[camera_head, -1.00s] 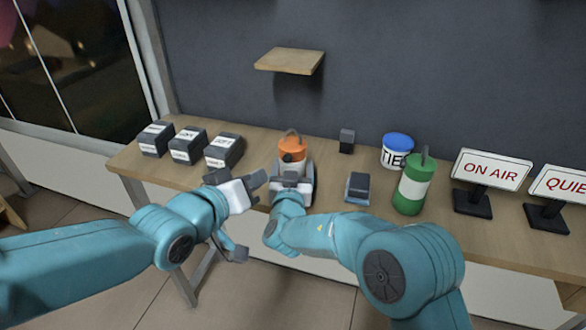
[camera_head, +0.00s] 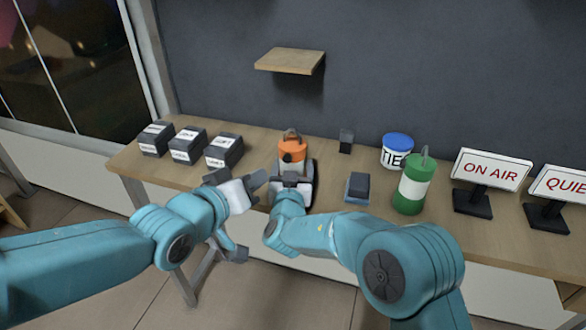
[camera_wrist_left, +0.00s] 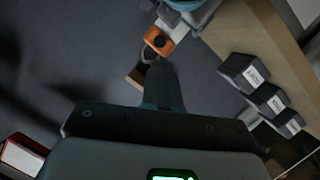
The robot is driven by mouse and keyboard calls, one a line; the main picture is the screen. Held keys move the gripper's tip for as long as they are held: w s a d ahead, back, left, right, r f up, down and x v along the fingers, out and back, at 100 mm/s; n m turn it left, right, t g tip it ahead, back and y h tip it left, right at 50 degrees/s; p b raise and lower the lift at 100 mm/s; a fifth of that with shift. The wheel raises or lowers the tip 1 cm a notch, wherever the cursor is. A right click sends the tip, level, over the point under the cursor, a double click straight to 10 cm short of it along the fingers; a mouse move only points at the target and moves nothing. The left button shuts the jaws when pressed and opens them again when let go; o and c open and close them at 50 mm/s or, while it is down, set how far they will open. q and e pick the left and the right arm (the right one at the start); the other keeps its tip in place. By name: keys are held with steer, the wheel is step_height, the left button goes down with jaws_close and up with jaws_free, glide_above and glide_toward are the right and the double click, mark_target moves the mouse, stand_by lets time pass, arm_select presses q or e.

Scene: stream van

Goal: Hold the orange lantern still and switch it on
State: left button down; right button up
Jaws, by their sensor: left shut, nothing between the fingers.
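I cannot make out a switch or a clear glow.
Several dark labelled boxes (camera_head: 188,145) stand left on the wooden table (camera_head: 330,222). A shelf (camera_head: 289,61) juts from the wall.

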stand_by(0.3)
arm_select(q)
steer(key=m+g+y, duration=0.3)
steer(key=m+y, duration=0.5)
steer(key=m, duration=0.7)
glide_toward(282, 166)
steer(key=shift+x, duration=1.45)
steer(key=shift+f, duration=0.1)
stand_by(0.3)
